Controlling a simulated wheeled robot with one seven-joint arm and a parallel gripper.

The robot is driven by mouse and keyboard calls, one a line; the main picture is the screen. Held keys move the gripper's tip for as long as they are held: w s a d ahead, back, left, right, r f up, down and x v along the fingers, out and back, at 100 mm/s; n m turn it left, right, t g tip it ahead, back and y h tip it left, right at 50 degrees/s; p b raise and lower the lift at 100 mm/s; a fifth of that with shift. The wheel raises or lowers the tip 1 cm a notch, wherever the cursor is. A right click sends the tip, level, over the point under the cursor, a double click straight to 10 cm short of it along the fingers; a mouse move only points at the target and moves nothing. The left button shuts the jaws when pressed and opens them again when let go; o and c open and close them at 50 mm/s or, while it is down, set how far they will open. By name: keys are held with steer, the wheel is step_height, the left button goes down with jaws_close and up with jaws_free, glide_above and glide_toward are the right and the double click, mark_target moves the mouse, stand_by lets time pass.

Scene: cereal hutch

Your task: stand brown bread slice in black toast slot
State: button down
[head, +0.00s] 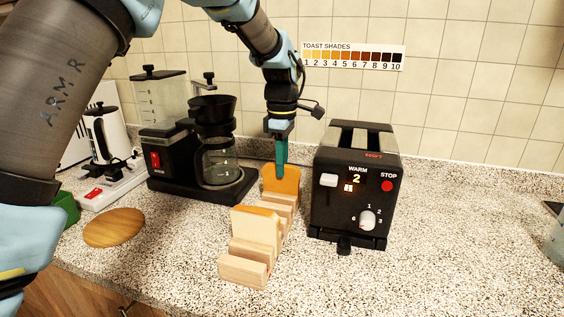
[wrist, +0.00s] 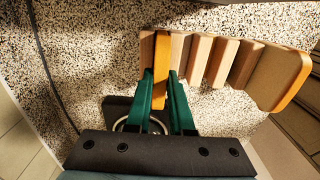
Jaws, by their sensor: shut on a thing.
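The brown bread slice (head: 281,181) stands upright at the back end of a wooden rack (head: 243,270). My gripper (head: 281,160), with green fingers, reaches down from above and is shut on the slice's upper part. In the wrist view the slice (wrist: 161,62) shows edge-on between the two fingertips (wrist: 160,88), in line with the rack's end. Whether its lower edge still touches the rack is hard to tell.
A paler bread slice (head: 256,226) stands nearer the front of the rack. A black coffee maker (head: 209,150) is close behind on the left. A round wooden board (head: 114,228) lies at left.

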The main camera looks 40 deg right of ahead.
steer(key=c, duration=0.7)
jaws_free()
step_height(320, 180, up, 11)
steer(key=shift+f+b, duration=0.15)
steer(key=shift+b, duration=0.9)
